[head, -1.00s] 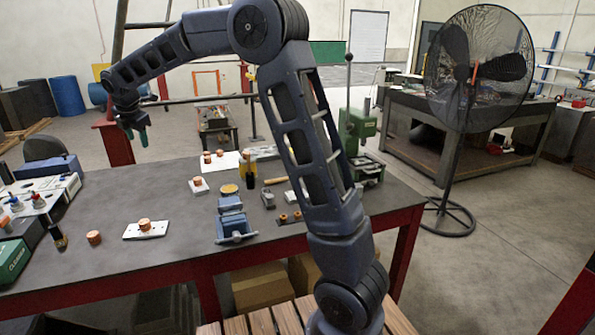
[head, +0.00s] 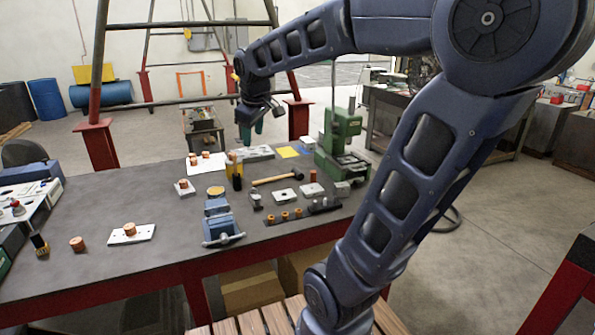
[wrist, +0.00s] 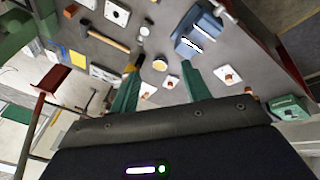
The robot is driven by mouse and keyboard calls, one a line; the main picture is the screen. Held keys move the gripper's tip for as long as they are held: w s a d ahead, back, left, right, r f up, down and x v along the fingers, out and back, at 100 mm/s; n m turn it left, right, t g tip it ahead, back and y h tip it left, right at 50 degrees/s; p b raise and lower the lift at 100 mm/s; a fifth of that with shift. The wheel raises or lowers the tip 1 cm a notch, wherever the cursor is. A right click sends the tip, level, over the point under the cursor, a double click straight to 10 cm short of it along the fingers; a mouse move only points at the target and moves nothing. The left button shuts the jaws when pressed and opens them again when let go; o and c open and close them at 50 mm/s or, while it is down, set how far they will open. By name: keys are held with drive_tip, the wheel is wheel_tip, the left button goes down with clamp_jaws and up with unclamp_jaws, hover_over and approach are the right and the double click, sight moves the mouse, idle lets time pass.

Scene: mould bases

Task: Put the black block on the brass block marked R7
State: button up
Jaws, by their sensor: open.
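My gripper (head: 250,132) hangs open and empty above the back of the workbench, fingers down. Its two green fingers stand apart in the wrist view (wrist: 161,72). A small black upright piece (head: 237,183) stands in front of a yellow bottle, below the gripper in the head view; I cannot tell for sure that it is the black block. A round brass-coloured disc (head: 216,191) lies behind the blue vise and also shows between the fingers in the wrist view (wrist: 160,64). I can read no R7 mark on any piece.
Copper-coloured cylinders sit on white plates (head: 145,235), and one stands bare (head: 78,244).

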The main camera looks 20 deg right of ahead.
drive_tip(key=s+d+f+m, duration=0.3)
drive_tip(key=s+d+m, duration=0.1)
drive_tip(key=s, duration=0.3)
drive_tip(key=s+d+f+m, duration=0.3)
drive_tip(key=s+f+m, duration=0.1)
drive_tip(key=s, duration=0.3)
drive_tip(key=shift+d+m, duration=0.3)
drive_tip(key=shift+d, duration=0.05)
